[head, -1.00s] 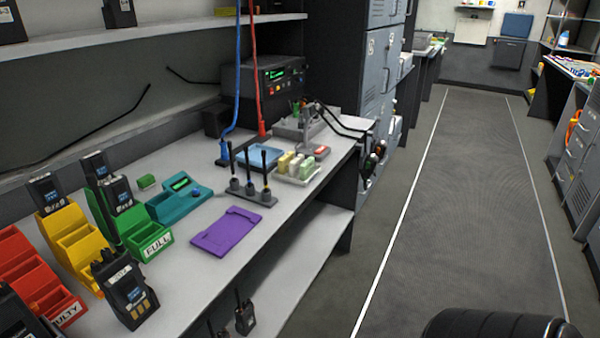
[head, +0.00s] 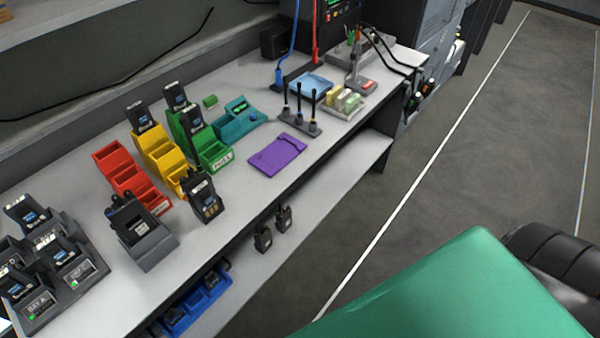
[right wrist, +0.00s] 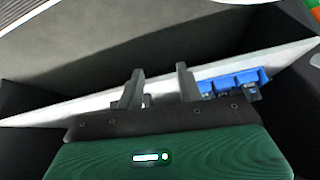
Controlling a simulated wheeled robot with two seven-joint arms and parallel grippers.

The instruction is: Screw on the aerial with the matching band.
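Several black aerials (head: 299,102) stand upright in a grey stand (head: 296,125) on the bench in the head view; small coloured spots show near their bases, too small to read surely. A black radio (head: 204,198) stands on the bench near its front edge. A dark holder with a black device in it (head: 128,218) stands to its left. I cannot make out an aerial or band on the radio. My right gripper (right wrist: 158,84) shows in the right wrist view with its fingers apart and nothing between them, away from the aerials. My left gripper is not in view.
A purple mat (head: 278,156) lies in front of the stand. Red (head: 130,178), yellow (head: 158,153) and green (head: 212,155) bins stand left of it. A charger rack (head: 40,262) fills the near left. Blue trays (right wrist: 232,82) sit below the bench. The aisle floor is clear.

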